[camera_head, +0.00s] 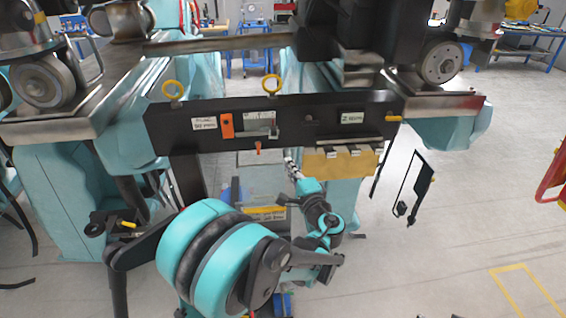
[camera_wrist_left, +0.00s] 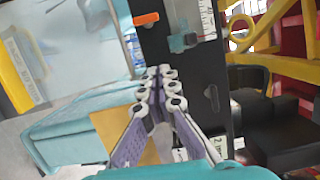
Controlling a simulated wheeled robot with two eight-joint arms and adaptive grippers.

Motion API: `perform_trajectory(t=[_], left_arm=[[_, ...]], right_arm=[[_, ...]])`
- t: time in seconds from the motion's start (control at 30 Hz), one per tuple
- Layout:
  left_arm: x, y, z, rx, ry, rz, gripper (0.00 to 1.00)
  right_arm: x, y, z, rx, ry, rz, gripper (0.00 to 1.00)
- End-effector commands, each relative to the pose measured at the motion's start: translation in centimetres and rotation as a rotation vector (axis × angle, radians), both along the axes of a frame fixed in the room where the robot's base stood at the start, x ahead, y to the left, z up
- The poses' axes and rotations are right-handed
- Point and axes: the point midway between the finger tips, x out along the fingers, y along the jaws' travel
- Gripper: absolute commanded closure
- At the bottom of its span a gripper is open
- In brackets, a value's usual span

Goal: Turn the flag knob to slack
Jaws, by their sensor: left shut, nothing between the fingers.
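A black panel (camera_head: 290,108) spans the front of the machine. At its left are a small white label (camera_head: 204,124) and an upright orange piece (camera_head: 227,125). Beside them is a pale window with a small grey piece (camera_head: 274,132) at its right end. A small dark knob (camera_head: 310,119) sits further right, before a second label (camera_head: 352,117). The lettering is too small to tell which part is the flag knob. My left gripper (camera_head: 291,160) is shut and empty just below the panel. In the left wrist view its fingertips (camera_wrist_left: 160,74) meet beside the panel, apart from the dark knob (camera_wrist_left: 212,96).
Yellow rings (camera_head: 271,84) stand on the panel's top edge. A yellowish plate with clips (camera_head: 340,162) hangs below the panel, right of my gripper. Open floor lies to the right.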

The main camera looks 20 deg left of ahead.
Motion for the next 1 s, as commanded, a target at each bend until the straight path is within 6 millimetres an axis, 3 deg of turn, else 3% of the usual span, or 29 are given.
perform_trajectory(t=[0.37, 0.63, 1.0], left_arm=[[5.6, 5.9, 0.1, -0.003, -0.001, 0.003, 1.0], [3.8, 8.8, 0.3, -0.004, -0.002, 0.001, 1.0], [3.5, 9.2, 0.3, -0.004, -0.001, -0.001, 1.0]], right_arm=[[0.0, 0.0, 0.5, 0.0, 0.0, 0.0, 0.6], [0.0, 0.0, 0.8, 0.0, 0.0, 0.0, 0.6], [0.0, 0.0, 0.8, 0.0, 0.0, 0.0, 0.6]])
